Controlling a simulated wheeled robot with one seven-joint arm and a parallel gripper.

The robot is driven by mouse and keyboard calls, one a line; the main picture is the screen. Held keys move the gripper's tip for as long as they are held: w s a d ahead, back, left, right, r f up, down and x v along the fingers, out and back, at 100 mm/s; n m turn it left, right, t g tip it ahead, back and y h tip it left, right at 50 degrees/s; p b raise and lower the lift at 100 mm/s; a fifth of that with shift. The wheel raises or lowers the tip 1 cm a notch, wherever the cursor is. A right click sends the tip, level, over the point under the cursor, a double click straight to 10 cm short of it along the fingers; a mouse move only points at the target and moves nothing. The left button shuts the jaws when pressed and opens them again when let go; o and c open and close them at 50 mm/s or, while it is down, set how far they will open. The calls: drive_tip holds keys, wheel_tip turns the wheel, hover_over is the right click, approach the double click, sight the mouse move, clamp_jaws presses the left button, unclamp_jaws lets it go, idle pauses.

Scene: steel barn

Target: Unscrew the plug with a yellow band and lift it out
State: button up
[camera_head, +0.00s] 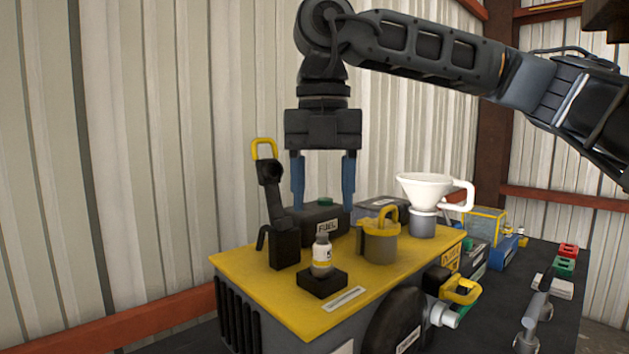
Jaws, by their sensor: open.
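A small upright plug (322,257) with a white body, a yellow band and a grey top stands in a black square block (322,284). The block sits on the yellow top plate (300,318) of a machine. My gripper (323,206) points down with its two blue fingers wide apart and nothing between them. It hangs above the plug in the picture, apart from it; the exact depth is hard to tell. Whether the plug has a thread is hidden by the block.
A yellow-handled grey can (380,245) and a white funnel (428,190) stand to the right. A dark bench (545,262) with small items extends right.

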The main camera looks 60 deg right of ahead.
sight(322, 234)
wheel_tip(322, 234, down, 6)
drive_tip(key=shift+a+f+p, duration=0.1)
drive_tip(key=shift+f+p, duration=0.15)
drive_tip(key=shift+p, duration=0.2)
clamp_jaws()
idle(0.4)
